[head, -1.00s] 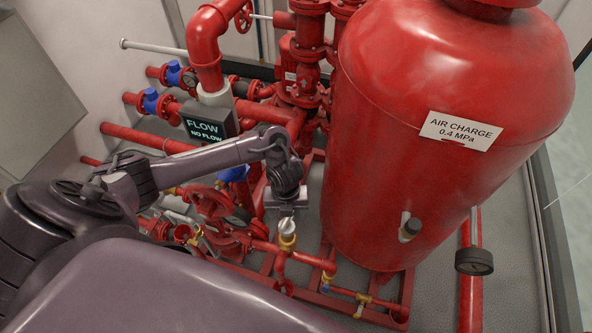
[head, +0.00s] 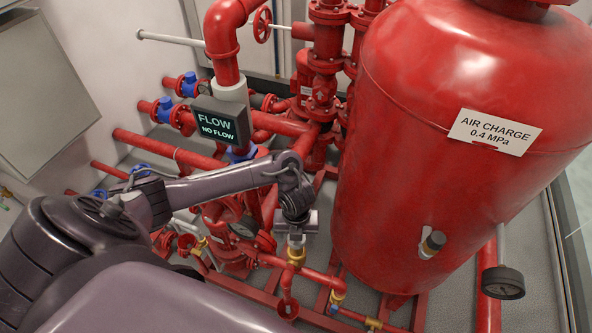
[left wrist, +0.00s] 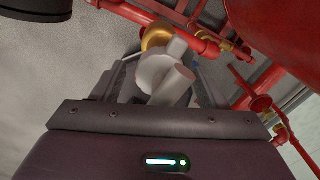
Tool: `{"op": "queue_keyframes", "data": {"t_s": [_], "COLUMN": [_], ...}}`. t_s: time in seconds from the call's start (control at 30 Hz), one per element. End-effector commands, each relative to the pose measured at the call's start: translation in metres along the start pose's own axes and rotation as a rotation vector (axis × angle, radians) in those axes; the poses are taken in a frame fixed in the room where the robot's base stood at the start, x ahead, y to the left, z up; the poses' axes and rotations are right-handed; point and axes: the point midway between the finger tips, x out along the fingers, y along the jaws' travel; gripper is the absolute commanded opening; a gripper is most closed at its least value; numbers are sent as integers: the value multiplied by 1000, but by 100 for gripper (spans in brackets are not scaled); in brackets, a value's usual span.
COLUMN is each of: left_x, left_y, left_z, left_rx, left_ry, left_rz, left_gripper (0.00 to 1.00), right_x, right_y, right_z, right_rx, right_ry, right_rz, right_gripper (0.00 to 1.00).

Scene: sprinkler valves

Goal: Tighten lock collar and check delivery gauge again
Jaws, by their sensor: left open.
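A silver-grey fitting, perhaps the lock collar (head: 296,240), sits on a brass valve (head: 296,255) on the red pipework. My left gripper (head: 297,232) points down over it. In the left wrist view the pale grey fitting (left wrist: 162,75) lies between the fingers of the open left gripper (left wrist: 163,78), with brass (left wrist: 155,38) beyond it. I cannot tell whether the fingers touch it. A dark-rimmed gauge (head: 243,228) stands left of the gripper; its reading is not legible. Another gauge (head: 503,283) is at right, its face turned away. Which is the delivery gauge is unclear. My right gripper is not in view.
A large red tank (head: 400,190) labelled "AIR CHARGE 0.4 MPa" stands close to the right of my gripper. A flow box (head: 218,125) reads "NO FLOW". Red pipes with blue-handled valves (head: 165,105) crowd the left. Bare grey floor (head: 450,300) shows at lower right.

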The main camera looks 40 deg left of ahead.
Motion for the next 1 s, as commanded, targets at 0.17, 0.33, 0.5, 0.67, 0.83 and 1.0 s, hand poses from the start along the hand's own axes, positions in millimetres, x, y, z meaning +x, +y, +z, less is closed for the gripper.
{"op": "queue_keyframes", "data": {"t_s": [0.17,0.33,0.5,0.67,0.83,1.0], "left_x": [0,0,1,3,2,0], "left_y": [0,0,0,0,0,0], "left_z": [0,0,0,0,0,0], "left_rx": [0,0,17,122,240,299], "left_ry": [0,0,-1,-1,-1,-1], "left_rz": [0,0,0,0,0,0], "left_gripper": [51,29,23,23,23,23], "right_x": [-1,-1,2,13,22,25], "right_y": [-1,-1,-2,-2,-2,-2], "right_z": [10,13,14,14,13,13], "right_rx": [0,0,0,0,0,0], "right_ry": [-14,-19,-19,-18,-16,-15], "right_rz": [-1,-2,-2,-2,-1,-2], "right_gripper": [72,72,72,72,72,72]}}
